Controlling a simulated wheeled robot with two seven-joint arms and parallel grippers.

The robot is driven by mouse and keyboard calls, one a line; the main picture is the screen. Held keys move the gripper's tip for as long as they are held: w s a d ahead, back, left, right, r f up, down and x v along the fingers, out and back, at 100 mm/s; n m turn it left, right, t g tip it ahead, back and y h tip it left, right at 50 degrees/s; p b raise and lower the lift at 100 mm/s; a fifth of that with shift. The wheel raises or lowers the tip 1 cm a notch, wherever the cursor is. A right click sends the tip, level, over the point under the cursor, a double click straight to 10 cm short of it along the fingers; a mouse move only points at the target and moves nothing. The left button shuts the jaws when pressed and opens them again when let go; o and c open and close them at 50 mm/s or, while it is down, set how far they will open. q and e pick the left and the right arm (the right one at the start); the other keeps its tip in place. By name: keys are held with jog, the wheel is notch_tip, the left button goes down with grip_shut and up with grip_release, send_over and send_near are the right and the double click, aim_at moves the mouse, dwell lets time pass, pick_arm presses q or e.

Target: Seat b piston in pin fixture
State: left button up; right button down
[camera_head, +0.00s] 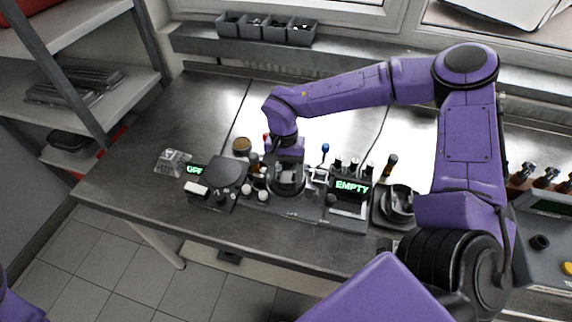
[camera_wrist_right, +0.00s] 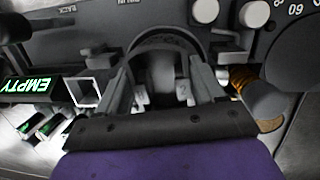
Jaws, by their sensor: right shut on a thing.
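My right gripper (camera_head: 287,172) points down over a dark round fixture (camera_head: 290,190) near the middle of the bench. In the right wrist view the gripper (camera_wrist_right: 163,88) is shut on a grey piston (camera_wrist_right: 160,72), its fingers at either side of it. The piston sits within the curved dark rim of the fixture (camera_wrist_right: 165,40); I cannot tell whether it rests fully on the fixture floor. A "2" mark shows between the fingers. In the head view the piston is mostly hidden by the gripper. My left gripper is out of view.
A display reading EMPTY (camera_head: 352,187) stands just right of the gripper, with several upright tools behind it. Round dark holder (camera_head: 398,203) stands farther right. The bench's left end is mostly clear.

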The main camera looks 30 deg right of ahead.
jog(key=shift+f, duration=0.45)
dwell(0.3)
dwell(0.3)
jog(key=shift+c, duration=0.2)
grip_release()
jog(key=shift+o, duration=0.2)
jog(key=shift+f, duration=0.1)
